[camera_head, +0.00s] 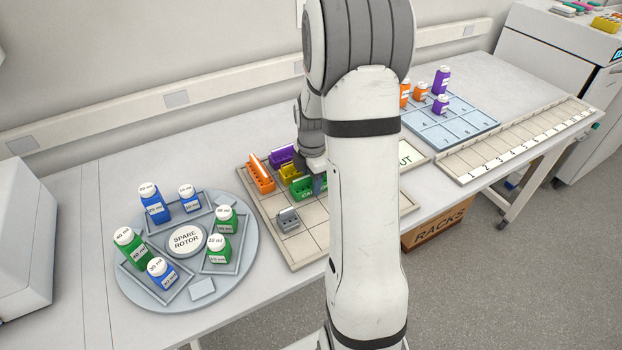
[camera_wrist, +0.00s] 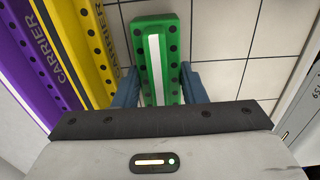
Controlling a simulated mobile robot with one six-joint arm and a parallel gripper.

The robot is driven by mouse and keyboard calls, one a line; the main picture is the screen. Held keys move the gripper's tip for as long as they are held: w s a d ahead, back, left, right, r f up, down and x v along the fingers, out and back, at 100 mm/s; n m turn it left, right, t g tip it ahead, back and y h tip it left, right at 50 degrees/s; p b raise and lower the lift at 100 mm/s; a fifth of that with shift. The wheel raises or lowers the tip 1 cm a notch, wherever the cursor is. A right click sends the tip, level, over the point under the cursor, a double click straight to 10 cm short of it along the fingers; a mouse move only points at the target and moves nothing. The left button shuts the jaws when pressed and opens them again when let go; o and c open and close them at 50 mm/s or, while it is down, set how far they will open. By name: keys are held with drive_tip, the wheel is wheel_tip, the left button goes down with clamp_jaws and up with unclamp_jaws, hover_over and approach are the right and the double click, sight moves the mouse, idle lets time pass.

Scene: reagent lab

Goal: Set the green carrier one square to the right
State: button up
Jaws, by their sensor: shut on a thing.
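The green carrier (camera_head: 300,187) is on the squared board (camera_head: 297,258), partly hidden by my arm in the head view. In the wrist view the green carrier (camera_wrist: 157,60) stands between the two blue fingers of my gripper (camera_wrist: 160,88), which is shut on it. Whether it touches the board or hangs just above it, I cannot tell. The yellow carrier (camera_wrist: 83,45) is close on its left in the wrist view, with the purple carrier (camera_wrist: 45,60) beyond. To the right of the green carrier in the wrist view, bare squares show.
An orange carrier (camera_head: 261,174) and a grey carrier (camera_head: 288,219) also stand on the board. The round spare rotor (camera_head: 186,238) with blue and green bottles is at left. A blue numbered tray (camera_head: 451,127) with bottles and a long numbered rack (camera_head: 520,138) are at right.

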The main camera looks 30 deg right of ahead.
drive_tip(key=shift+f, duration=0.2)
drive_tip(key=o, duration=1)
drive_tip(key=shift+o, duration=0.2)
drive_tip(key=shift+r, duration=0.1)
